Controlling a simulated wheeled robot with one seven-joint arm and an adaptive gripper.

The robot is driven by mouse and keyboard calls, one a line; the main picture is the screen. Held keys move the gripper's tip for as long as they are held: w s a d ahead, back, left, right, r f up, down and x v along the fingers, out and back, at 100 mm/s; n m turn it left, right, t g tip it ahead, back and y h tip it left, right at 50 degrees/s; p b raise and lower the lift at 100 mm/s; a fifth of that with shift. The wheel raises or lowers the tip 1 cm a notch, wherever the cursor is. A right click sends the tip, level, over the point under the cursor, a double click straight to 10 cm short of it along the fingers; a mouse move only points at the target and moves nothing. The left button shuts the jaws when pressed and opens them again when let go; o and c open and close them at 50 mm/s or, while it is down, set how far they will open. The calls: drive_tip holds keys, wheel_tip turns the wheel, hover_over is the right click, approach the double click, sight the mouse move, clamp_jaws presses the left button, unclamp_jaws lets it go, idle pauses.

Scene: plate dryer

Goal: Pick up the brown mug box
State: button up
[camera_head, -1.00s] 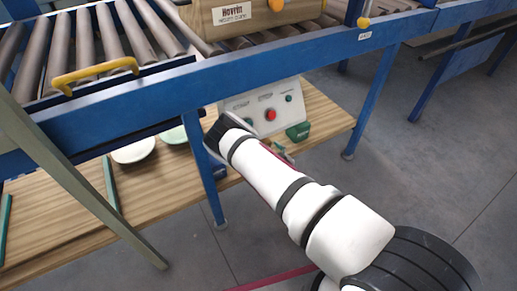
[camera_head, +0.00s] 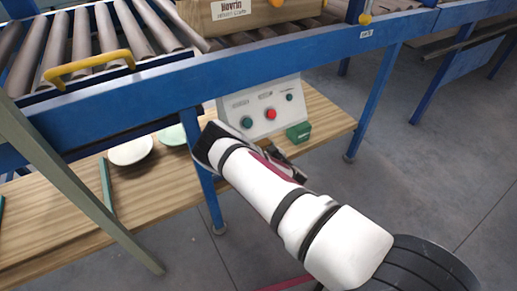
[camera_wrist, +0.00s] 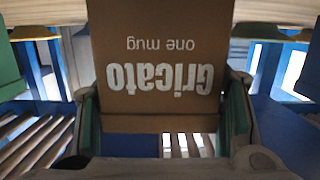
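The brown mug box (camera_wrist: 160,70) fills the upper middle of the wrist view, its white lettering "Gricato one mug" upside down. My gripper (camera_wrist: 165,120) has its green-padded fingers on the left and right of the box's near end. The fingers are set wide with the box between them. I cannot tell whether both pads press on it or a small gap remains. In the head view my arm reaches under the conveyor and hides the box and my fingertips.
A control box (camera_head: 264,107) with red and green buttons stands on the wooden lower shelf (camera_head: 60,230). Plates (camera_head: 130,150) lie left of my arm. The blue conveyor frame (camera_head: 190,76) runs overhead, with a blue leg (camera_head: 209,185) close beside my wrist. A larger carton (camera_head: 250,12) sits on the rollers.

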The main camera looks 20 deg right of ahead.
drive_tip(key=shift+c, duration=0.8)
